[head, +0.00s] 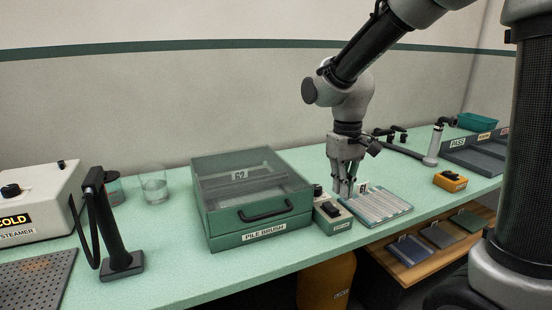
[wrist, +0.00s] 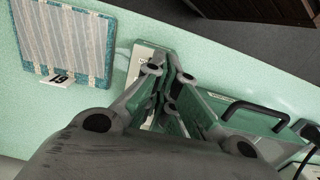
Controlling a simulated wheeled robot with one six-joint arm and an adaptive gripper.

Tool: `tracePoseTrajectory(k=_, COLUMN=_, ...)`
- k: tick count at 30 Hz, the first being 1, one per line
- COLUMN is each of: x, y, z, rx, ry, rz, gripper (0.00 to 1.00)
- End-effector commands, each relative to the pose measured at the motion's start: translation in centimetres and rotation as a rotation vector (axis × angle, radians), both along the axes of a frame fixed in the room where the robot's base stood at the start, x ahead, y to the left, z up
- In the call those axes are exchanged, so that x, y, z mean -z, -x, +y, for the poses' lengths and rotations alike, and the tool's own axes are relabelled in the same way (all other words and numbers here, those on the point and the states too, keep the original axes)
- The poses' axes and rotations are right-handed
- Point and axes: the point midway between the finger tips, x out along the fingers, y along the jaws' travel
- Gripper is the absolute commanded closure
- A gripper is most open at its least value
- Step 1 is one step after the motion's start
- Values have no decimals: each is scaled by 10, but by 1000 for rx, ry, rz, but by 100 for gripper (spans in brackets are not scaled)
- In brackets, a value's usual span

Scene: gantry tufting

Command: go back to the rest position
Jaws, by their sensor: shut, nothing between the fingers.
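My gripper (head: 344,192) points down over the green bench (head: 160,245), close to a small control box (head: 333,218) and a striped tufted panel (head: 380,207). Its fingers are shut with nothing between them. In the wrist view my gripper (wrist: 174,78) has its fingertips close over the control box (wrist: 146,60); I cannot tell whether they touch it. The striped panel (wrist: 65,40) lies flat beside it, with a number tag (wrist: 60,79) at its edge. No rest position is marked in view.
The PILE BRUSH case (head: 250,190), with a clear lid and black handle, stands just left of my gripper. A glass (head: 154,186), a steamer (head: 35,205) and a black stand (head: 122,262) are farther left. An orange box (head: 450,181) and grey trays (head: 475,155) are right.

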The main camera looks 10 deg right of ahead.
Motion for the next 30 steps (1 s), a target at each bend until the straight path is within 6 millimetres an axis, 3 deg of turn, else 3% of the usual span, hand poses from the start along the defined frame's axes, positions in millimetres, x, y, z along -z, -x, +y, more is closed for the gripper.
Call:
tracePoseTrajectory(k=9, x=-51, y=96, z=-79, rx=118, ry=-42, rz=-136, gripper=100)
tracePoseTrajectory(k=15, x=-73, y=148, z=-119, rx=239, ry=-67, rz=-291, gripper=100)
tracePoseTrajectory(k=22, x=-94, y=167, z=-137, rx=321, ry=-77, rz=-417, gripper=100)
tracePoseTrajectory(k=30, x=-95, y=168, z=-140, rx=335, ry=-75, rz=-422, gripper=100)
